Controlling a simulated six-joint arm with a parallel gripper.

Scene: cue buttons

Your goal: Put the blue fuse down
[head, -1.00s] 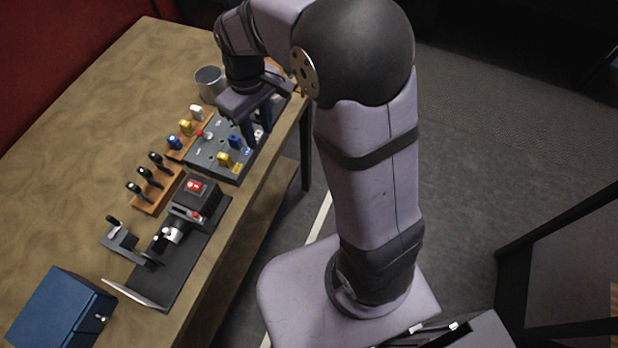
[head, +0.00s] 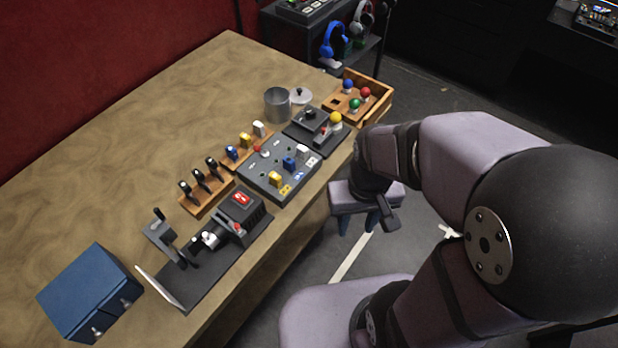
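A blue fuse (head: 289,163) stands in the grey panel (head: 258,180), between a yellow fuse (head: 274,178) and a white one (head: 302,151). Another blue fuse (head: 232,153) sits in the wooden rack (head: 228,165) behind the panel, beside a yellow (head: 245,140) and a white one (head: 259,129). My gripper (head: 357,222) is off the table's front edge, right of the panel and apart from all fuses. Its two dark blue fingers point down and stand apart, with nothing seen between them.
A black rig with a red display (head: 241,198) and a rack of black-handled pieces (head: 205,195) stand to the left. The blue box (head: 88,290) is front left.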

